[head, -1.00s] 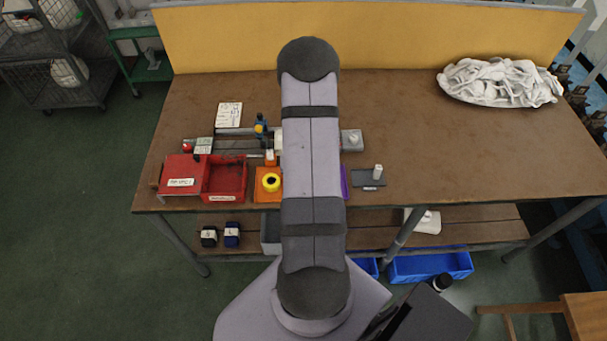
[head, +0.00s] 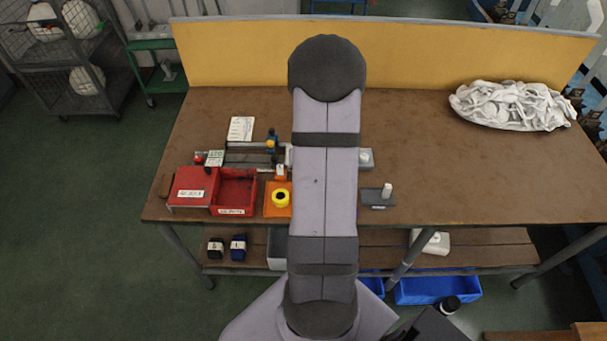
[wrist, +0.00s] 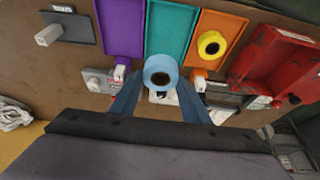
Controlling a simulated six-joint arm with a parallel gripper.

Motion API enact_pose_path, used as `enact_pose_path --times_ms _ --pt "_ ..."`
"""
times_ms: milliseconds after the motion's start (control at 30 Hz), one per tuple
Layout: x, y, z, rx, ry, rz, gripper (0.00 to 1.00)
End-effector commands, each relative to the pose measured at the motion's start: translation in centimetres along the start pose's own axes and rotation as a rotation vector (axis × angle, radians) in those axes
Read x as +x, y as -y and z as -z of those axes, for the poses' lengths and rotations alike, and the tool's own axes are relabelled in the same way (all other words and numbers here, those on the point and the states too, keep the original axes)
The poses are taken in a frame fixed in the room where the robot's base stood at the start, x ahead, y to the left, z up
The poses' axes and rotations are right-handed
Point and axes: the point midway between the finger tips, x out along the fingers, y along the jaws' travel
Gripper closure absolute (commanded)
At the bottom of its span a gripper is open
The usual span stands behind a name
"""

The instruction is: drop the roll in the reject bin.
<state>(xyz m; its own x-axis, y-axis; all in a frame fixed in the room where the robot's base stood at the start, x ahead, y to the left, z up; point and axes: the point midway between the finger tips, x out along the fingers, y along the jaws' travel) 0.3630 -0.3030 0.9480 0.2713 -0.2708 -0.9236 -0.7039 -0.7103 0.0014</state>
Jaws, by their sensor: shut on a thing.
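My gripper (wrist: 160,92) is shut on a light blue roll (wrist: 160,71), its round end with a dark centre hole facing the wrist camera. The roll is in front of the purple and teal trays in that view. In the head view my own arm hides the gripper and the blue roll. A red open bin (head: 236,189) stands left of the arm, joined to or beside a red covered box (head: 191,187). The bin also shows at the right of the wrist view (wrist: 268,62), apart from the roll. Its label is too small to read.
A yellow roll (head: 281,198) sits on the orange tray (head: 270,211), between arm and red bin. A purple tray (wrist: 119,30) and a teal tray (wrist: 171,27) lie alongside. A grey plate (head: 378,203) holds a white peg. White cloth (head: 512,105) lies at the far right.

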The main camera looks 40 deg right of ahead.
Motion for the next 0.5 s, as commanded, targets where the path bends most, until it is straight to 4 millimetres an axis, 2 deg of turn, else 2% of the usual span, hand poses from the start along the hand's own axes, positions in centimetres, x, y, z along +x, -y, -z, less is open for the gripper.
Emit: enact_pose_path --times_ms 167,267,467,500 --pt "0.3 0.4 -0.1 -0.008 0.0 0.003 0.8" --pt "1.0 1.3 -0.4 -0.029 0.0 0.011 0.8" --pt "2.5 4.5 -0.9 -0.093 0.0 0.04 0.8" --pt "3.2 5.7 -1.0 -0.119 -0.002 0.051 0.8"
